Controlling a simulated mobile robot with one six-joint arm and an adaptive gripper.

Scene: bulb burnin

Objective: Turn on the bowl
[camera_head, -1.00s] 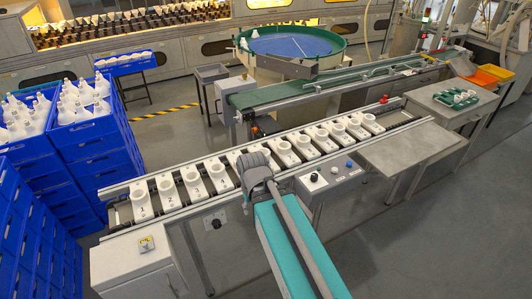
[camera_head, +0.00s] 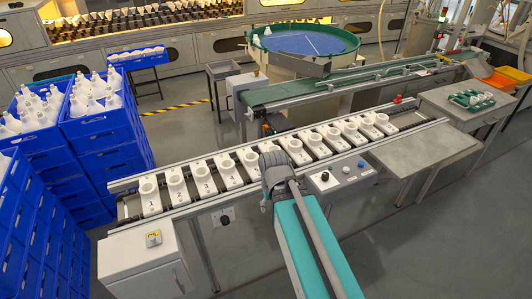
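The large round bowl (camera_head: 303,42) stands at the back, with a green rim and a blue inside. A few white bulb-shaped pieces sit at its left rim. A grey box (camera_head: 241,86) stands below its left side; its controls are too small to read. Nearer, a grey control panel (camera_head: 339,176) on the front line carries a black knob (camera_head: 325,176) and a blue button (camera_head: 361,164). My gripper (camera_head: 272,162) is over the front line, left of this panel and well short of the bowl. I see it from behind; its fingertips are hidden.
The front conveyor (camera_head: 125,211) holds a row of numbered white carriers. A green belt (camera_head: 290,104) runs behind it. Blue crates (camera_head: 107,146) with white bottle-like items stack at left. A white cabinet (camera_head: 140,258) stands front left, a bare grey table (camera_head: 408,160) at right. Open floor lies at right.

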